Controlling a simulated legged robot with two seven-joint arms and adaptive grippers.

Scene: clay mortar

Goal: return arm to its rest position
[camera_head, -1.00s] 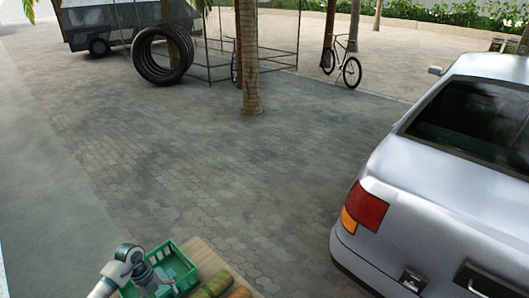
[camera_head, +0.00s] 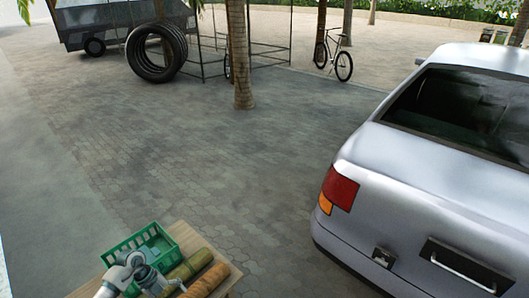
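My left arm comes in at the bottom left, white and grey. Its gripper (camera_head: 158,284) is low over the wooden table, beside the front of the green crate (camera_head: 112,258) and near the ends of two rolls. It is too small to tell whether its fingers are apart or hold anything. My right arm and gripper are not in view.
The table (camera_head: 226,268) carries the crate, an olive roll (camera_head: 188,266) and a brown roll (camera_head: 207,281). A silver car (camera_head: 420,200) stands at the right. Tyres (camera_head: 157,52), a palm trunk (camera_head: 240,60) and a bicycle (camera_head: 334,55) are farther off. The paving between is clear.

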